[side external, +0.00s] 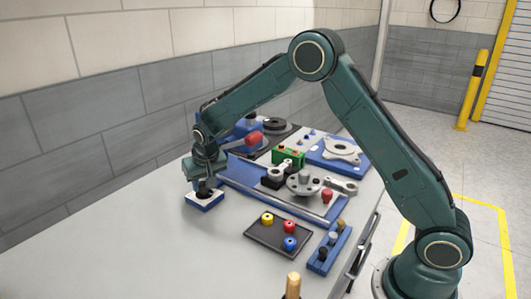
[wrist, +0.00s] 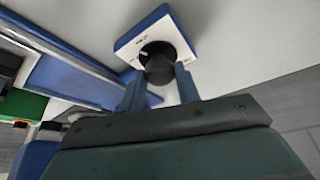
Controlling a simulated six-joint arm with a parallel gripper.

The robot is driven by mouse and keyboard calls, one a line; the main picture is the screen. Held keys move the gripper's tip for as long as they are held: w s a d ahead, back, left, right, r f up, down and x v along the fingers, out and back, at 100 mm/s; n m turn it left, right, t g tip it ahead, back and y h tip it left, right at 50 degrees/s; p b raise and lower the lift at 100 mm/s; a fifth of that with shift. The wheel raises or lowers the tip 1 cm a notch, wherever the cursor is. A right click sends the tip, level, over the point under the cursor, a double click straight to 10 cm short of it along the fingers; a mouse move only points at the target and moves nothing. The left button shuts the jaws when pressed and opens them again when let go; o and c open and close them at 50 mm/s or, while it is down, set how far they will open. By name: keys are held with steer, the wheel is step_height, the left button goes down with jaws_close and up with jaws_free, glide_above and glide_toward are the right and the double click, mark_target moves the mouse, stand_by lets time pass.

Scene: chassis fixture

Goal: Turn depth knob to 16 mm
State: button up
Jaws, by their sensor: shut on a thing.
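The depth knob (wrist: 158,66) is a black round knob on a small box (wrist: 127,47) with a white top and blue sides. In the wrist view the knob sits between the two blue-grey fingers of my gripper (wrist: 160,80), which is shut on it. A small white mark shows by the knob, but the scale's figures are too small to read. In the side view the box (side external: 205,202) stands at the left of the table, and my gripper (side external: 204,186) points down onto the knob, which is mostly hidden there.
A blue fixture plate (side external: 240,177) lies just right of the box. A dark tray (side external: 262,238) with red, yellow and blue pieces is at the front. A green block (side external: 288,156) and a blue plate (side external: 335,165) stand farther back. The table's left front (side external: 170,250) is clear.

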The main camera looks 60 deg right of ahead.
steer(key=o, duration=1)
steer(key=shift+r, duration=0.15)
steer(key=v, duration=1.3)
steer(key=shift+s+r, duration=0.15)
steer(key=shift+r, duration=0.1)
